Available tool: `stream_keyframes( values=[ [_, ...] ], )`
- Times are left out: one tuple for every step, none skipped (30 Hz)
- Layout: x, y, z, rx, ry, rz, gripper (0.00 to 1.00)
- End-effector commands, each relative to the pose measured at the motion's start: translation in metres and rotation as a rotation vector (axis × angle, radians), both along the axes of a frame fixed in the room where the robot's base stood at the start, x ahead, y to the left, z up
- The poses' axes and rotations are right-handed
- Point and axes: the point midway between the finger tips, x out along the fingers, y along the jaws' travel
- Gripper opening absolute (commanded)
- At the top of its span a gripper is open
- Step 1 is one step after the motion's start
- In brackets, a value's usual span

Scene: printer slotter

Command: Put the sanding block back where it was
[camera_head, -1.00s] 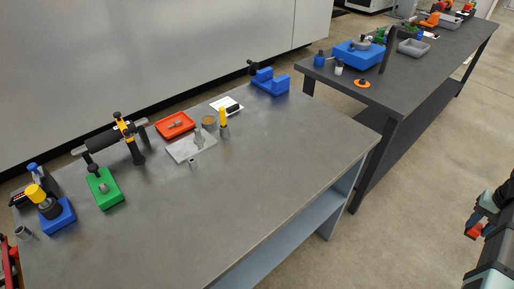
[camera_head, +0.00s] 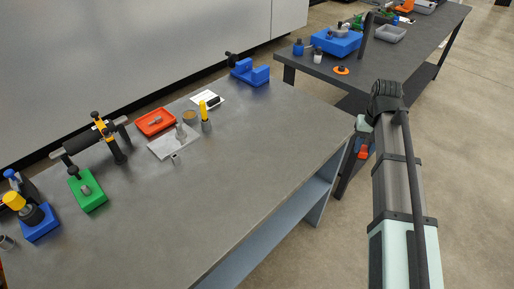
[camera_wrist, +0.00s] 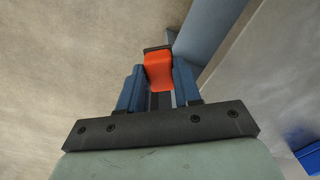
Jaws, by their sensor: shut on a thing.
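An orange-red sanding block (camera_wrist: 158,70) with a dark edge shows in the wrist view between the blue fingers of my gripper (camera_wrist: 157,85). The gripper is shut on it. In the head view the block (camera_head: 363,152) is small and partly hidden by my gripper (camera_head: 362,142). My gripper hangs beside the right edge of the near grey workbench (camera_head: 245,175), over the gap before the far bench. From the head view I cannot tell its exact height. In the wrist view the block is over bare floor, close to a blue-grey bench part.
The near bench holds a green block (camera_head: 87,194), a red tray (camera_head: 155,121), a blue vise-like block (camera_head: 250,73) and a yellow-handled tool (camera_head: 204,112). Its front right is clear. The far bench (camera_head: 425,50) holds a blue box (camera_head: 338,42) and a grey tray (camera_head: 390,33).

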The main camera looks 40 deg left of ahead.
Motion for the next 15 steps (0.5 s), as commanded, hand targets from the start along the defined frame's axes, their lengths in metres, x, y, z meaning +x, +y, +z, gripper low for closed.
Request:
stream_keyframes(
  values=[
    [-0.005, 0.018, 0.002, 0.000, 0.000, 0.026, 0.00],
    [-0.009, 0.028, 0.003, 0.000, 0.000, 0.040, 0.00],
    [-0.014, 0.040, 0.005, 0.000, 0.000, 0.058, 0.00],
    [-0.018, 0.050, 0.006, 0.000, 0.000, 0.072, 0.00],
    [-0.022, 0.059, 0.007, 0.000, 0.000, 0.086, 0.00],
    [-0.028, 0.071, 0.008, 0.000, 0.000, 0.105, 0.00],
    [-0.032, 0.080, 0.010, 0.000, 0.000, 0.118, 0.00],
    [-0.037, 0.089, 0.011, 0.000, 0.000, 0.132, 0.00],
    [-0.043, 0.101, 0.012, 0.000, 0.000, 0.150, 0.00],
    [-0.048, 0.110, 0.013, 0.000, 0.000, 0.164, 0.00],
    [-0.053, 0.119, 0.014, 0.000, 0.000, 0.178, 0.00],
    [-0.060, 0.131, 0.016, 0.000, 0.000, 0.196, 0.00],
    [-0.065, 0.140, 0.017, 0.000, 0.000, 0.210, 0.00],
    [-0.071, 0.148, 0.018, 0.000, 0.000, 0.224, 0.00],
    [-0.078, 0.160, 0.019, 0.000, 0.000, 0.242, 0.00]
  ],
)
